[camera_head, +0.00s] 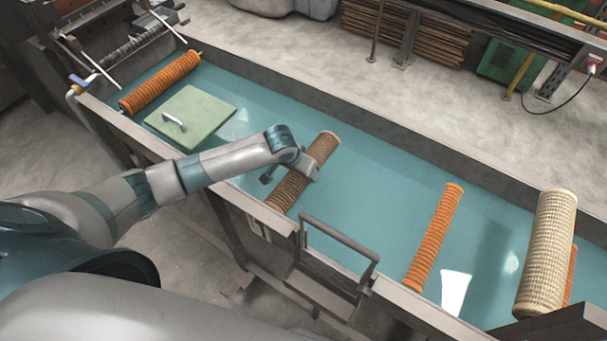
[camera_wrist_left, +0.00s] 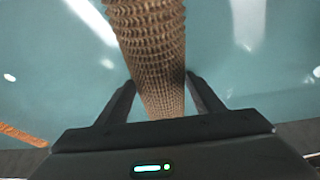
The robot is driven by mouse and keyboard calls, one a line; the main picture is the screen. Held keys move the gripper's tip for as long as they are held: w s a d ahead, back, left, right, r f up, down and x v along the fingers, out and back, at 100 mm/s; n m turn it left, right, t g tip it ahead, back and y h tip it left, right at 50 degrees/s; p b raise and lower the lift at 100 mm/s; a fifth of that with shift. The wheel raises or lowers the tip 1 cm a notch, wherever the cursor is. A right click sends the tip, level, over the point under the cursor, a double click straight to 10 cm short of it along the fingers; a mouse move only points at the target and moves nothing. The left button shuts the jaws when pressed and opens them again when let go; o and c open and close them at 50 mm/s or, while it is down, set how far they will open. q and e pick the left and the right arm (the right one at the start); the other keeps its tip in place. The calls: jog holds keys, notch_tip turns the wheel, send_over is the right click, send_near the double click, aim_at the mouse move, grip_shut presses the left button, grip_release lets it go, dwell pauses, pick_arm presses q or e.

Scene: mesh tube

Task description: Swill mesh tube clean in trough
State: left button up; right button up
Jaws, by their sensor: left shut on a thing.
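A brown mesh tube (camera_head: 322,149) lies at a slant in the blue-green water of the long trough (camera_head: 385,125). My left gripper (camera_head: 290,178) reaches over the trough's near wall and is shut around the tube's middle. In the left wrist view the mesh tube (camera_wrist_left: 150,45) runs between the two fingers (camera_wrist_left: 160,95). Its far end is cut off by the picture there. How deep the tube sits in the water I cannot tell. My right gripper is in neither view.
A pale mesh tube (camera_head: 546,250) stands tilted at the trough's right end. Orange ribbed rollers (camera_head: 434,237) (camera_head: 160,83) lie in the trough at right and far left. A green lid (camera_head: 190,115) lies left of my gripper. A metal frame (camera_head: 335,265) rises at the near wall.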

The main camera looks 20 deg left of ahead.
pick_arm(q)
jog(key=shift+r+p, duration=1.6)
jog(key=shift+r, duration=0.3)
jog(key=shift+r+p, duration=0.9)
jog(key=shift+r, duration=0.35)
jog(key=shift+w+r, duration=0.1)
jog(key=shift+r, duration=0.15)
notch_tip(320, 180, up, 10)
jog(key=shift+r, duration=0.25)
